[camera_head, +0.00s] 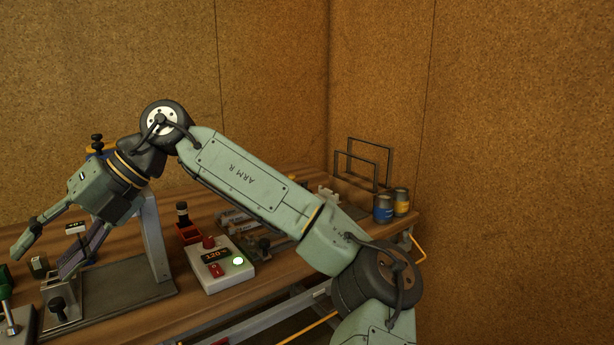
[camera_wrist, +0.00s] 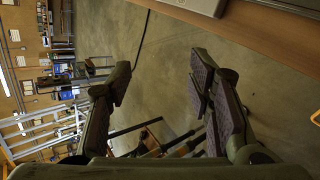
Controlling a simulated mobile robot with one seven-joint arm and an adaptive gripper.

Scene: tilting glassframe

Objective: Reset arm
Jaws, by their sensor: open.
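My arm, marked "ARM R", reaches across the wooden workbench (camera_head: 285,272) from lower right to upper left in the head view. My gripper (camera_head: 42,262) is at the far left, pointing down and left, with its fingers spread. In the wrist view my gripper (camera_wrist: 160,82) shows two separate fingers with nothing held between them. Concrete floor (camera_wrist: 165,45) shows in the gap. In the head view the gripper is over or in front of a metal fixture (camera_head: 155,240) with a flat base; I cannot tell whether they touch.
A white control box (camera_head: 222,269) with a lit display sits right of the fixture. A red holder (camera_head: 187,235) stands behind it. Two cans (camera_head: 383,209) and black wire frames (camera_head: 370,158) stand at the bench's right end. Cork-like walls (camera_head: 500,150) close the corner.

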